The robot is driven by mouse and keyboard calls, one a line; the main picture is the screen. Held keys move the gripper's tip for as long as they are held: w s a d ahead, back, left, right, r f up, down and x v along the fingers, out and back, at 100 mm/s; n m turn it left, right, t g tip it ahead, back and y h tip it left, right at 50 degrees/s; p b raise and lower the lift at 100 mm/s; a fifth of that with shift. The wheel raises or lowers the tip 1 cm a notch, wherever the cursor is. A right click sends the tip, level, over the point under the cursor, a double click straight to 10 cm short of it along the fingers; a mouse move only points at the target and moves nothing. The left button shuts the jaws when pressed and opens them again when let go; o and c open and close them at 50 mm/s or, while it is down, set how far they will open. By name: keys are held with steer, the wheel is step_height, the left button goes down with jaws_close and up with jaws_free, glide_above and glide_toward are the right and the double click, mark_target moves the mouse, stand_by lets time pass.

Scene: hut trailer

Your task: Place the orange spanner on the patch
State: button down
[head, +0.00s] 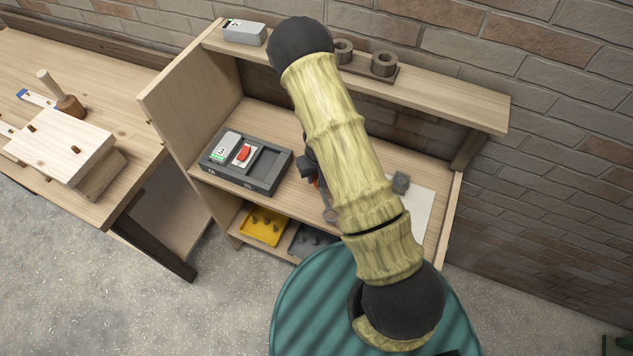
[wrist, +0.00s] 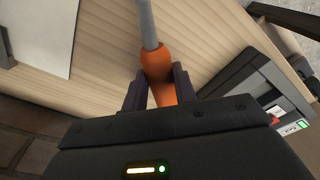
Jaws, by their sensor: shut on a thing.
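My gripper (wrist: 160,88) is shut on the orange handle of the spanner (wrist: 156,62) in the wrist view. The spanner's grey shaft runs up out of the top of that view, so its far end is hidden there. In the head view my arm covers most of the gripper, and only a sliver of the orange spanner (head: 316,183) shows. The pale patch (head: 418,212) lies on the right of the shelf, partly behind my arm. The patch also shows in the wrist view (wrist: 42,30), to the left of the spanner and apart from it.
A dark tray (head: 272,165) with a grey device and a red item stands left on the same shelf. A grey block (head: 401,182) is by the patch. The upper shelf (head: 440,95) overhangs. A yellow bin (head: 264,226) sits below. A green ribbed round top (head: 310,310) is in front.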

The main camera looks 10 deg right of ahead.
mark_target(316, 182)
step_height(316, 182, down, 4)
steer(key=b, duration=0.2)
steer(key=shift+w+d+b, duration=0.1)
steer(key=shift+b, duration=0.25)
steer(key=shift+r, duration=0.15)
steer(key=c, duration=1.1)
jaws_free()
steer(key=shift+f, duration=0.2)
steer(key=shift+s+r, duration=0.1)
steer(key=shift+s, duration=0.1)
steer(key=shift+w+r, duration=0.1)
steer(key=shift+r+p, duration=0.3)
steer(key=r+p, duration=0.1)
steer(key=r, duration=0.2)
steer(key=r+p, duration=0.2)
steer(key=r, duration=0.2)
steer(key=s+r+p, duration=0.1)
steer(key=r+p, duration=0.1)
steer(key=r, duration=0.2)
steer(key=shift+r, duration=0.2)
